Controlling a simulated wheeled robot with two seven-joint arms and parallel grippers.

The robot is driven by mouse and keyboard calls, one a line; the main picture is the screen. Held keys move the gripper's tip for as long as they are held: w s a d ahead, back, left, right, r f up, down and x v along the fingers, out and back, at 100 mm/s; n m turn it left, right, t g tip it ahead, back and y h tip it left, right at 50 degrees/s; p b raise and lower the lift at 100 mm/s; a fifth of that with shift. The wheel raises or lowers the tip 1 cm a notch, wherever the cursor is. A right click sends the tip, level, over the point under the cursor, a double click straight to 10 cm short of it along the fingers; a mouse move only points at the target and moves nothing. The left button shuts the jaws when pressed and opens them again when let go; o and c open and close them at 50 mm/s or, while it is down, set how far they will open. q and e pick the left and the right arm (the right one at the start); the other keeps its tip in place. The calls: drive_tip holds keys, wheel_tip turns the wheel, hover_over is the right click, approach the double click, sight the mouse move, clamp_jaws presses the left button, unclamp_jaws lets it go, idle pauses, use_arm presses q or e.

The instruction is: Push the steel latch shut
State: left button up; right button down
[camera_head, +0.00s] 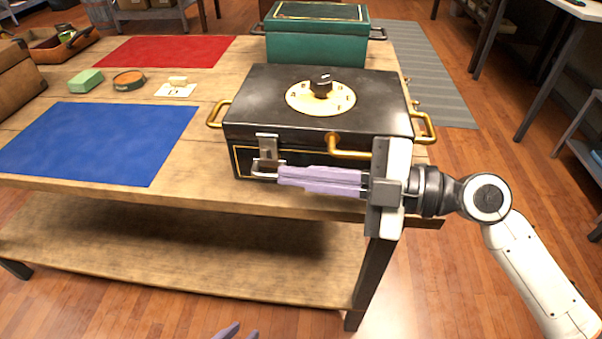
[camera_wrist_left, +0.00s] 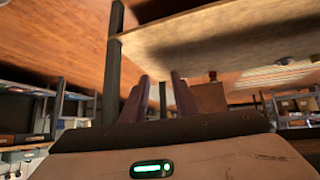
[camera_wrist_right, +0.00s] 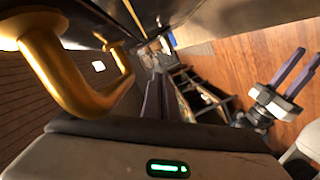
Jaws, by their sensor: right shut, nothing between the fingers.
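The steel latch (camera_head: 267,147) is on the front face of a black box (camera_head: 240,118) with gold trim, with a bent metal loop low on it. My right gripper (camera_head: 280,177) is shut and empty, its lilac fingers pointing left along the box front. Its tips are at the loop; I cannot tell if they touch it. The shut fingers also show in the right wrist view (camera_wrist_right: 155,97). My left gripper (camera_head: 236,333) is low in front of the table, open and empty. Its parted fingers show in the left wrist view (camera_wrist_left: 158,98).
A gold front handle (camera_head: 350,154) lies close behind my right gripper and looms in the right wrist view (camera_wrist_right: 70,75). A dial (camera_head: 321,92) tops the box. A green box (camera_head: 315,45) stands behind. Blue (camera_head: 95,142) and red (camera_head: 165,51) mats lie left.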

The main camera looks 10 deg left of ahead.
use_arm(q)
drive_tip(key=f+b, duration=0.2)
drive_tip(key=b, duration=0.1)
drive_tip(key=shift+s+d+f, duration=0.1)
drive_tip(key=shift+s+f, duration=0.15)
drive_tip(key=shift+s, duration=0.05)
use_arm(e)
drive_tip(key=shift+f+n, duration=0.1)
drive_tip(key=shift+n, duration=0.2)
use_arm(q)
drive_tip(key=shift+s+d+f+n+b, duration=0.15)
drive_tip(key=shift+f+n+b, duration=0.2)
drive_tip(key=shift+b, duration=0.75)
use_arm(e)
drive_tip(key=v, duration=1)
drive_tip(key=shift+d, duration=0.15)
